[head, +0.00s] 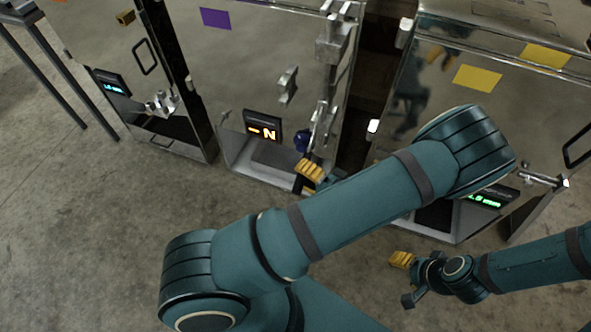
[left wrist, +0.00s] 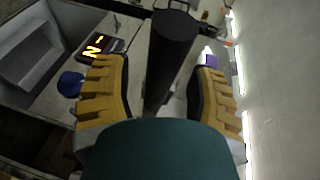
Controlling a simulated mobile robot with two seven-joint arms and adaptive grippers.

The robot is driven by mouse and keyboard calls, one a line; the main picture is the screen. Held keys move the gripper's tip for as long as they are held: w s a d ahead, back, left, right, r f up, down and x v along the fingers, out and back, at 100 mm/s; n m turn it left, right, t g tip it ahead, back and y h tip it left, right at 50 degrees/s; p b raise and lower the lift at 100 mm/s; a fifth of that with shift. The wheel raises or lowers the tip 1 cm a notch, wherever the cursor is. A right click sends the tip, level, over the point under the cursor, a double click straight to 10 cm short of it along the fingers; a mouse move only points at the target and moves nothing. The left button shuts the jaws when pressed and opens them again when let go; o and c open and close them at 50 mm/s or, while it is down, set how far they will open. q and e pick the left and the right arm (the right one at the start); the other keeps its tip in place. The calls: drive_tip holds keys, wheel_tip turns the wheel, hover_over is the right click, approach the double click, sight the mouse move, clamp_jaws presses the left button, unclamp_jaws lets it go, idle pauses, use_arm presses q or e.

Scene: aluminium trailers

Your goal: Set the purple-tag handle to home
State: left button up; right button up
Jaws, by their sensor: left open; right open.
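The purple tag (head: 215,18) is on the upper part of the middle metal panel. Below it are a small metal lever (head: 288,85) and a lit display (head: 262,127) showing orange "-N". An upright metal rod assembly (head: 319,125) runs down the panel's right edge. My left gripper (head: 310,170) is open low at that edge, beside a dark blue knob (head: 301,141). In the left wrist view, a dark round bar (left wrist: 172,55) lies between the open yellow fingers; I cannot tell whether they touch it. My right gripper (head: 403,278) is open and empty, low over the floor.
A panel with yellow tags (head: 478,78) and a green display (head: 487,199) stands at right, partly behind my left arm. A panel with a cyan display (head: 113,85) stands at left. A dark gap separates the middle and right panels. The concrete floor (head: 90,240) at lower left is clear.

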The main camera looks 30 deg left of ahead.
use_arm(q)
drive_tip(key=shift+a, duration=0.25)
clamp_jaws()
idle(0.3)
